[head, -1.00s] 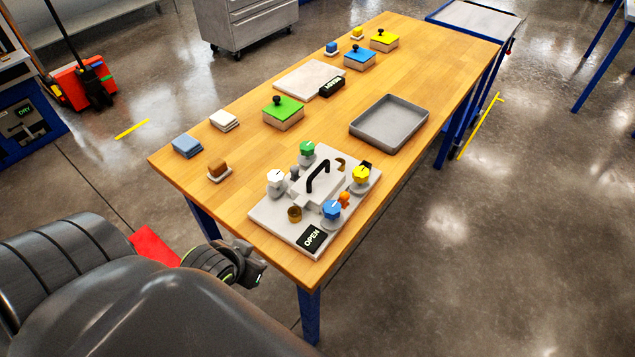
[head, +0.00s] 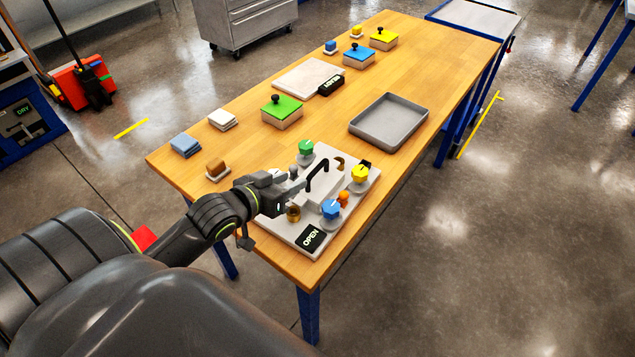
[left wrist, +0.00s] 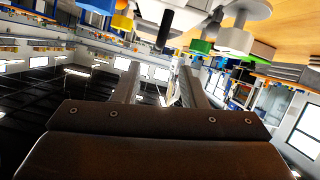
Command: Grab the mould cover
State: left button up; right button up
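The mould cover (head: 325,193) is a pale block with a black arched handle (head: 318,172), sitting in the middle of a light board (head: 287,233) at the table's near end. My left gripper (head: 297,182) is just left of the handle, over the board's left side, with its fingers pointing at it. In the left wrist view, the two fingers (left wrist: 160,85) are apart with nothing held between them. The dark handle (left wrist: 165,28) shows beyond the fingertips. My gripper hides the white knob in the head view. My right gripper is not in view.
Around the cover stand a green knob (head: 306,147), a yellow knob (head: 359,172) and a blue knob (head: 330,209). The white knob (left wrist: 236,40) shows in the left wrist view. A grey tray (head: 390,121) and a green-lidded box (head: 282,111) lie farther back.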

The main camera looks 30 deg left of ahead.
aim_at(316, 168)
pick_arm(q)
jog(key=x, duration=0.6)
jog(key=p+x, duration=0.1)
jog(key=x, duration=0.3)
jog(key=shift+r+p, duration=0.1)
jog(key=shift+p, duration=0.2)
jog(key=shift+w+f, duration=0.3)
jog(key=shift+w, duration=0.25)
grip_shut()
dwell(0.6)
jog(key=shift+r, duration=0.15)
